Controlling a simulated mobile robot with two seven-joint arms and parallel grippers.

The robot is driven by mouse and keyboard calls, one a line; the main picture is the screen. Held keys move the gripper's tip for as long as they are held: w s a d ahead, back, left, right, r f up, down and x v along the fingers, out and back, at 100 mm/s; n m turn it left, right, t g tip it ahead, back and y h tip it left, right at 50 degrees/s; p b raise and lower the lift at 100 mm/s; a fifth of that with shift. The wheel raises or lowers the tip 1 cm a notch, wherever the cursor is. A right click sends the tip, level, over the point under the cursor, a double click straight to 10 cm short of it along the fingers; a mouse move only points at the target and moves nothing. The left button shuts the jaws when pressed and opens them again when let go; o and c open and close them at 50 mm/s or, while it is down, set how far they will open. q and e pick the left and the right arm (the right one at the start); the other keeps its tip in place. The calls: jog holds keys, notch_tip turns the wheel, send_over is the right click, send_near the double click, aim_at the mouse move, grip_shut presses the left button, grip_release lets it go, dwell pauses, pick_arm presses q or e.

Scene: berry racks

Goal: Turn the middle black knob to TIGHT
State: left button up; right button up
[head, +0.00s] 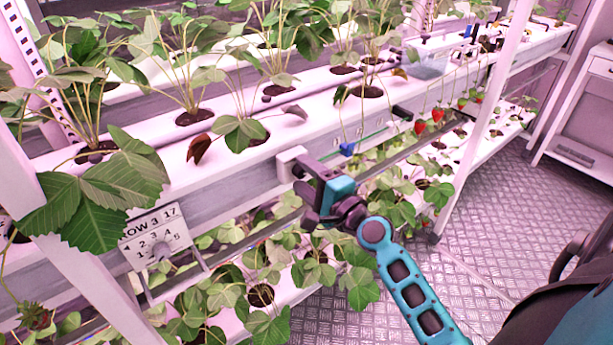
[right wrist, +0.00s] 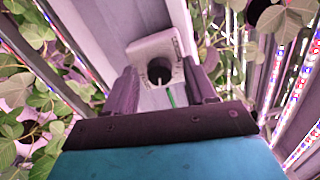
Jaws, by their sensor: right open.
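A white block (head: 290,161) is fixed to the front face of the white planting channel. In the right wrist view the white block (right wrist: 153,48) shows a round dark knob (right wrist: 160,70) with a pale mark on it. My right gripper (head: 308,180) is right in front of the block in the head view. In the right wrist view my right gripper's fingers (right wrist: 163,88) stand open on either side of the knob. I cannot tell whether they touch it. The knob is hidden behind the gripper in the head view. No TIGHT label is readable. My left gripper is not in view.
A green line runs right from the block past a blue clip (head: 347,149) to a black piece (head: 402,112). Red strawberries (head: 437,114) hang at right.

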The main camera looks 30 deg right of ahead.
jog(key=shift+s, duration=0.1)
jog(key=s+b, duration=0.4)
jog(key=s, duration=0.8)
jog(key=shift+s+d, duration=0.35)
jog(key=shift+d, duration=0.1)
jog(key=s+a+f+n+g, duration=0.1)
jog(key=a+f+n+g, duration=0.1)
jog(key=a+f+n, duration=0.2)
jog(key=s+a+f+n+g, duration=0.2)
jog(key=a+f+n, duration=0.2)
jog(key=f+n, duration=0.6)
jog(key=s+a+f+n+g+y, duration=0.1)
jog(key=s+a+f+n+g, duration=0.1)
jog(key=a+f+n, duration=0.3)
notch_tip(320, 180, down, 3)
jog(key=shift+f+n+g, duration=0.2)
jog(key=shift+n+g, duration=0.4)
jog(key=shift+n, duration=0.6)
